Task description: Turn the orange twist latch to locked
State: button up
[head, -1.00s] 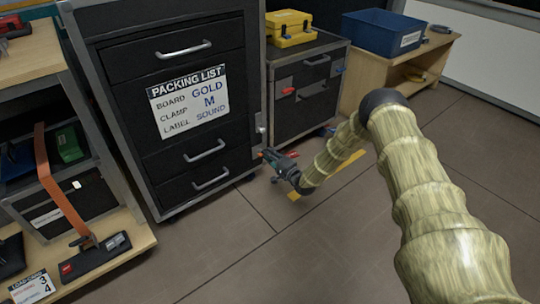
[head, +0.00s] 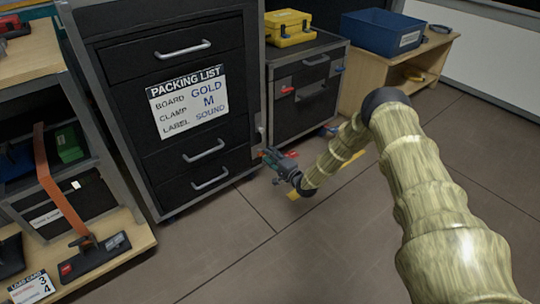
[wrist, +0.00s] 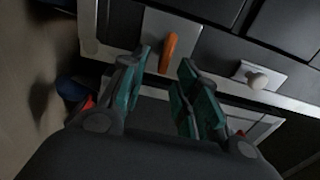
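The orange twist latch (wrist: 168,52) shows in the wrist view as an elongated handle on a grey plate (wrist: 155,32), slightly tilted from the picture's vertical. My gripper (wrist: 165,66) is open, with its teal-padded fingers on either side of the latch's lower end. I cannot tell whether either pad touches it. In the head view my gripper (head: 272,157) is low beside the right edge of the black drawer cabinet (head: 205,150). The latch is mostly hidden or too small to make out there.
A pale round knob (wrist: 258,81) on another plate sits right of the latch in the wrist view. A low dark cabinet (head: 308,95) carrying a yellow case (head: 290,28) stands beyond my gripper. An open shelf (head: 85,190) is at left. The floor in front is clear.

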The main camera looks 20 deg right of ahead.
jog(key=v, duration=1.1)
jog(key=s+a+f+n+g+h+p, duration=0.1)
jog(key=s+a+f+n+g+p, duration=0.2)
jog(key=s+a, duration=0.6)
jog(key=s+a+f+n+g+h, duration=0.1)
jog(key=s+a+f+n+g, duration=0.35)
jog(key=s, duration=0.85)
jog(key=s+d+r+n+g+h+p, duration=0.1)
jog(key=s+r+n+g+h, duration=0.3)
jog(key=s, duration=1.1)
jog(key=s+d+n+g+p, duration=0.2)
jog(key=s+g, duration=0.3)
jog(key=s, duration=1)
notch_tip(320, 180, up, 38)
jog(key=p, duration=3.8)
jog(key=shift+r+g, duration=0.15)
jog(key=shift+g, duration=0.1)
